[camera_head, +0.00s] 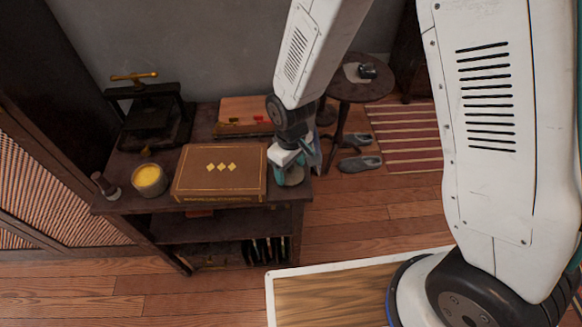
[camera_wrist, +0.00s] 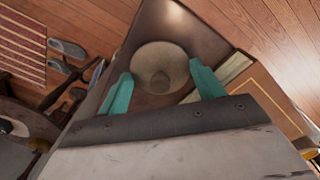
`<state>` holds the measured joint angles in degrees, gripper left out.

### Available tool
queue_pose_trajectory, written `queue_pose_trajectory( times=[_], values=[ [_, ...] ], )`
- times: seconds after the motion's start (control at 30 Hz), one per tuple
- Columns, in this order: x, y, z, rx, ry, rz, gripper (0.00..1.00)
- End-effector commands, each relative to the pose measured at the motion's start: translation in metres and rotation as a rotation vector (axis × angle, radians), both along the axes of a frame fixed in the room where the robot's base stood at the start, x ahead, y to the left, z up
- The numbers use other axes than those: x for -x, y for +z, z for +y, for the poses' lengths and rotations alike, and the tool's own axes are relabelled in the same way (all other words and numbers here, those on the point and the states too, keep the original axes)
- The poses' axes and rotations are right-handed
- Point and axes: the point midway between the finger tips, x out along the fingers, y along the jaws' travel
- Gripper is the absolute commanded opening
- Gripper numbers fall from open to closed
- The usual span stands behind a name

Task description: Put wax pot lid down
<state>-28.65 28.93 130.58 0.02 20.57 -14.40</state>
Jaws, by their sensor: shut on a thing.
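The wax pot lid (camera_wrist: 160,62) is a round, greyish-beige disc with a small raised knob in its middle. In the wrist view it lies between the two teal fingers of my gripper (camera_wrist: 163,82), which is shut on it. In the head view my gripper (camera_head: 290,163) is over the right end of the dark table, with the lid (camera_head: 291,179) partly hidden under it. I cannot tell whether the lid touches the tabletop. The wax pot (camera_head: 150,182) stands uncovered at the table's left, showing yellow wax.
A brown box with gold diamonds (camera_head: 219,180) lies just left of my gripper. Behind are an orange-brown box (camera_head: 244,112) and a black press (camera_head: 150,120). A dark-handled stamp (camera_head: 104,184) stands left of the pot. A round side table (camera_head: 361,90) is at back right.

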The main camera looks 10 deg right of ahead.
Motion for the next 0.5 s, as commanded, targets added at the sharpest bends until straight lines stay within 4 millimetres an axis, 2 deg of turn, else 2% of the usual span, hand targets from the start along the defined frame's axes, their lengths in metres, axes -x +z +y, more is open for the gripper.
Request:
queue_pose_trajectory(
  times=[0.07, 0.37, 0.4, 0.47, 0.5],
  values=[
    [-0.0001, -0.0067, 0.0001, 0.000, 0.000, 0.000, 0.45],
    [-0.0001, -0.0085, 0.0006, -0.001, 0.000, -0.001, 0.45],
    [0.0001, -0.0093, 0.0006, -0.001, 0.000, -0.001, 0.70],
    [-0.0001, -0.0089, 0.0006, -0.001, 0.000, -0.001, 0.86],
    [-0.0001, -0.0089, 0.0006, -0.001, 0.000, -0.001, 0.89]
  ],
)
